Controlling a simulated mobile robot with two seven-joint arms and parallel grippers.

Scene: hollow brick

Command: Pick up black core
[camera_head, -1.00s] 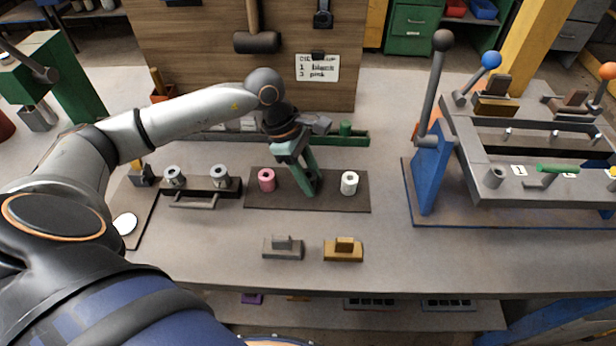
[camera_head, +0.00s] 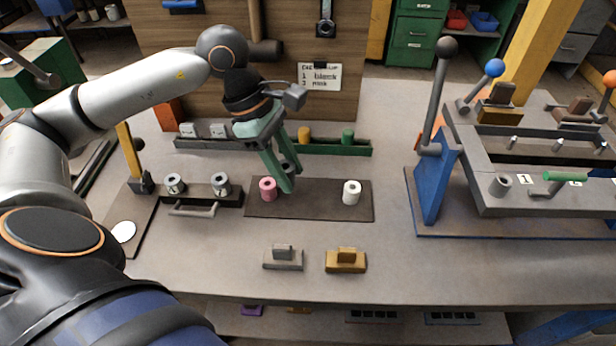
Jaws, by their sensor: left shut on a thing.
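My left gripper (camera_head: 284,176) has green fingers and is shut on the black core (camera_head: 289,166), which is mostly hidden between them. It holds the core above the dark tray (camera_head: 318,205), near its back edge. A pink core (camera_head: 268,189) stands upright on the left of the tray, close to the fingertips. A white core (camera_head: 352,193) stands on the right of the tray. My right gripper is not in view.
A dark fixture with two grey cores (camera_head: 221,184) stands left of the tray. Grey (camera_head: 283,259) and brass (camera_head: 346,262) blocks sit in front. A green rail (camera_head: 330,149) lies behind. A blue-framed lever press (camera_head: 432,185) stands right. The front middle bench is mostly clear.

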